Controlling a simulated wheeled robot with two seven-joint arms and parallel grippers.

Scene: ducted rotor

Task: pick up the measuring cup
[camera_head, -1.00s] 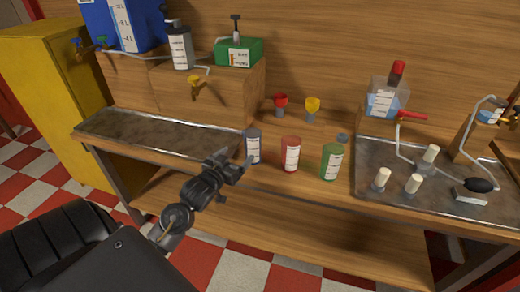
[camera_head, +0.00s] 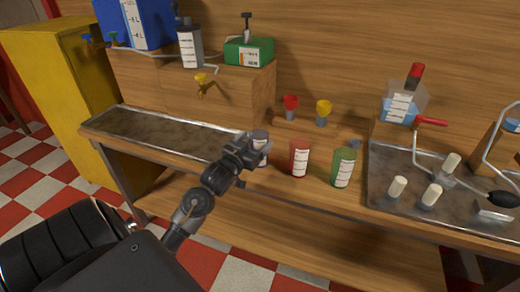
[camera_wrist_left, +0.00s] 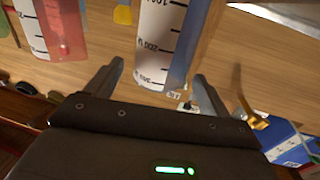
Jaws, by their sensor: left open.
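Three measuring cups with white scale labels stand in a row on the wooden bench: a blue-grey cup (camera_head: 260,136), a red cup (camera_head: 300,158) and a green cup (camera_head: 343,168). My left gripper (camera_head: 258,150) is open at the blue-grey cup and partly hides it in the head view. In the left wrist view the blue-grey cup (camera_wrist_left: 163,40) lies between the lines of my two open fingers, and the red cup (camera_wrist_left: 52,28) is off to the left. I cannot tell whether the fingers touch the cup. My right gripper is not in view.
A metal tray (camera_head: 150,128) lies at the left. A second tray (camera_head: 385,195) with white pegs and tubing is at the right. Red (camera_head: 291,102) and yellow (camera_head: 323,108) funnel-like pieces stand behind the cups. A wooden block (camera_head: 240,95) carries containers at the back.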

